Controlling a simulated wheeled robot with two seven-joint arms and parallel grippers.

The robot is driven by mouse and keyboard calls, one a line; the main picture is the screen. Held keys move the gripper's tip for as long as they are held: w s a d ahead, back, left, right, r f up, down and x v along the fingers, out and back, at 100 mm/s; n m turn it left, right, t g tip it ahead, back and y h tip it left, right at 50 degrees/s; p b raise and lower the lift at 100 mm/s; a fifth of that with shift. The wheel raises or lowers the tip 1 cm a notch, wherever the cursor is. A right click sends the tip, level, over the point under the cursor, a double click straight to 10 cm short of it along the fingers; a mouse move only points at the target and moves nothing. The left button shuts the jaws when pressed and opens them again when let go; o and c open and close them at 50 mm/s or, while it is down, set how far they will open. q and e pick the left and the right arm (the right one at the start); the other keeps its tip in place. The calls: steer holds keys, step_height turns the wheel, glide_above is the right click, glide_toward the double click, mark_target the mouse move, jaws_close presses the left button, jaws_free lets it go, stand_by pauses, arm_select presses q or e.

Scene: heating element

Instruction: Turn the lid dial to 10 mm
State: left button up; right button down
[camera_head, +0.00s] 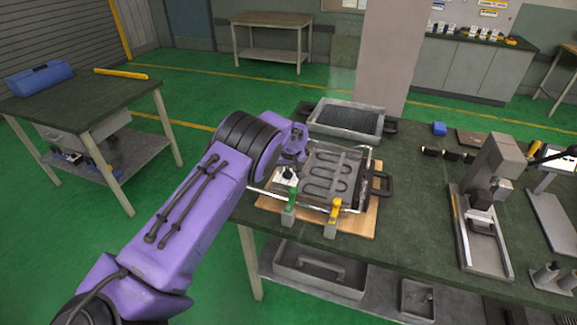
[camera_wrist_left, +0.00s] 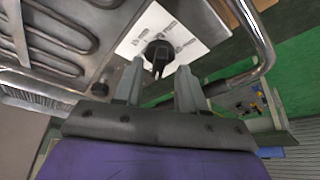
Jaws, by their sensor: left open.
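The lid dial (camera_wrist_left: 158,50) is a small black knob with a narrow grip, on a white marked plate (camera_wrist_left: 184,38). The plate (camera_head: 287,177) also shows at the left of the lid (camera_head: 331,172), which carries a looped heating element, in the head view. The dial itself is too small to read there. My left gripper (camera_wrist_left: 160,66) is open, its two grey fingertips on either side of the dial's grip, with gaps visible. In the head view my left gripper (camera_head: 293,156) hangs over the plate. My right gripper is out of view.
A green-handled clamp (camera_head: 290,205) and a yellow-handled clamp (camera_head: 335,210) stand at the front of the lid. A black handle (camera_head: 381,184) is on its right. A grey tray (camera_head: 345,119) lies behind. A grey press-like device (camera_head: 487,205) stands to the right, with clear bench between.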

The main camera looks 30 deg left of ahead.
arm_select(q)
steer(key=shift+x, duration=0.75)
steer(key=shift+d+r, duration=0.1)
jaws_close()
